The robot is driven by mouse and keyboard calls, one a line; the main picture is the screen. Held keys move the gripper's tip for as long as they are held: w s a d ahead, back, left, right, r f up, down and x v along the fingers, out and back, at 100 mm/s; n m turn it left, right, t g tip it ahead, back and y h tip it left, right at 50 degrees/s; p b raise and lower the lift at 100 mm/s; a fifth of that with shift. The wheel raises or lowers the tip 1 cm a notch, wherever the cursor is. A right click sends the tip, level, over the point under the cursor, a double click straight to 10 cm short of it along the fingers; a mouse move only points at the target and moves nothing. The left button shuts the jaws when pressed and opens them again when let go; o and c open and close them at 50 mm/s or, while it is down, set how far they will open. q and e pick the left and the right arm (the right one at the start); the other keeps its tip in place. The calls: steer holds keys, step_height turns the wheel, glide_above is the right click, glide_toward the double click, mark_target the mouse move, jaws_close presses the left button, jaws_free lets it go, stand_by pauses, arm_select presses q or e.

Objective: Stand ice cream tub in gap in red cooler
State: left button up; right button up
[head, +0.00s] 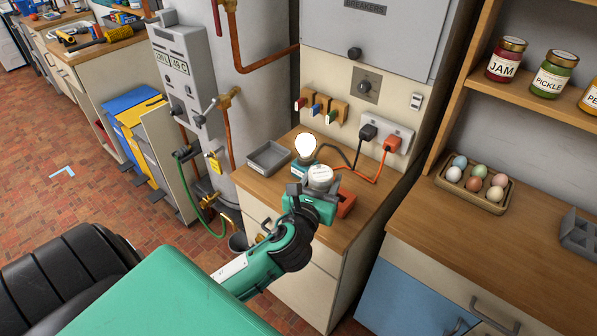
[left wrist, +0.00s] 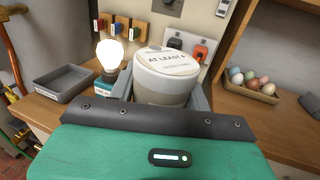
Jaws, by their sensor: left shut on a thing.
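A round tub (head: 320,176) with a white lid and pale sides is between the fingers of my left gripper (head: 313,188), above the wooden counter. In the left wrist view the tub (left wrist: 165,88) is upright, and its lid reads "AT LEAST 4" with smaller unreadable print. My left gripper (left wrist: 166,98) is shut on it. No red cooler is clearly seen; a small orange-red thing (head: 346,203) is partly hidden behind my gripper, and I cannot tell what it is. My right gripper is not in view.
A grey tray (head: 268,158) and a lit bulb (head: 305,146) on a teal base stand left of the tub. Cords (head: 375,160) run from wall plugs behind it. An egg box (head: 474,189) and a grey object (head: 579,232) sit on the right counter. Jars (head: 506,60) stand on a shelf.

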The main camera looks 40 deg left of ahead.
arm_select(q)
steer(key=w+a+r+n+g+y, duration=0.25)
steer(key=w+a+r+y, duration=0.3)
steer(key=a+r, duration=0.3)
steer(key=shift+n+t+h, duration=0.25)
steer(key=shift+n, duration=0.2)
steer(key=f, duration=0.4)
steer(key=f+b, duration=0.1)
steer(key=f, duration=0.3)
steer(key=f+b, duration=0.1)
steer(key=f, duration=0.3)
steer(key=shift+w+a+f, duration=0.15)
steer(key=shift+a+f, duration=0.1)
steer(key=shift+a, duration=0.1)
step_height(320, 180, down, 4)
steer(key=shift+r+b, duration=0.2)
steer(key=shift+b, duration=0.1)
step_height(320, 180, down, 4)
steer(key=shift+f+b, duration=0.1)
steer(key=shift+b, duration=0.25)
steer(key=shift+f, duration=0.1)
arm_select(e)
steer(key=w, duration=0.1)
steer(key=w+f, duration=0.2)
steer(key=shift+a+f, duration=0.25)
